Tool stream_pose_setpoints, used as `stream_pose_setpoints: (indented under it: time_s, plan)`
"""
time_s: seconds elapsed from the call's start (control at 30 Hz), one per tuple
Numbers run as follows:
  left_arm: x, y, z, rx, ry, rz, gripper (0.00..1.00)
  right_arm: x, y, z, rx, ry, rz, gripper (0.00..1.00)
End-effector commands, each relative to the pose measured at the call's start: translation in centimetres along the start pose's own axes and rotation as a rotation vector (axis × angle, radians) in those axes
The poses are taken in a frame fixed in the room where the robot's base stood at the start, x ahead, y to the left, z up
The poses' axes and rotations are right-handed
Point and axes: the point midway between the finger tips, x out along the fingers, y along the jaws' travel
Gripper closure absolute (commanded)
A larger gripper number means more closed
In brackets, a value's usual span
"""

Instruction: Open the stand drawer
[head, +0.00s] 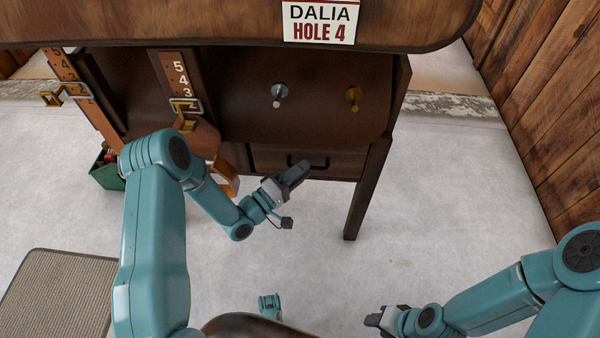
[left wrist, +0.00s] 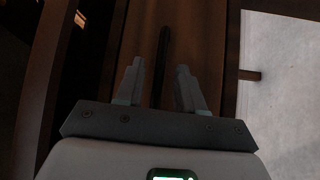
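The stand (head: 372,190) is dark brown wood and fills the upper middle of the head view. Its drawer (head: 346,163) sits low, with its front seemingly flush with the frame. A black bar handle (head: 321,164) is on the drawer front. My left gripper (head: 297,172) is just in front of the handle and hides part of it. In the left wrist view its fingers (left wrist: 160,85) are open, with the dark handle (left wrist: 163,50) lined up between them; I cannot tell if they touch it. My right gripper (head: 374,320) is low in the head view, away from the stand; its opening is unclear.
A sign (head: 320,22) is on the upper wooden part. A silver peg (head: 279,94) and a brass peg (head: 353,96) stick out above the drawer. Numbered straps (head: 180,72) hang at the left. A green box (head: 107,173) and a mat (head: 60,295) are left; floor in front is clear.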

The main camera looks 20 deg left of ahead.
Motion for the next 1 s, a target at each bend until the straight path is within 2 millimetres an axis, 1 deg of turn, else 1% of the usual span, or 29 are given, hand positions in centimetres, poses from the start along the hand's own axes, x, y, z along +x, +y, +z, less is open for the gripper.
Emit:
stream_pose_setpoints:
  time_s: [0.27,0.3,0.37,0.4,1.0]
  plan:
    - [0.12,0.02,-0.02,0.000,0.000,0.000,0.62,0.01,0.00,0.00,0.000,0.000,0.000,0.57]
    - [0.11,0.02,-0.02,0.000,0.000,0.000,0.75,0.01,0.00,0.00,0.000,0.000,0.000,0.57]
    - [0.10,0.02,-0.02,0.000,0.000,0.000,0.94,0.01,0.00,0.00,0.000,0.000,0.000,0.57]
    - [0.10,0.02,-0.02,0.000,0.000,0.000,1.00,0.01,0.00,0.00,0.000,0.000,0.000,0.57]
    - [-0.05,0.00,0.09,0.000,0.000,0.000,1.00,0.13,0.05,0.00,0.000,0.000,0.000,0.57]
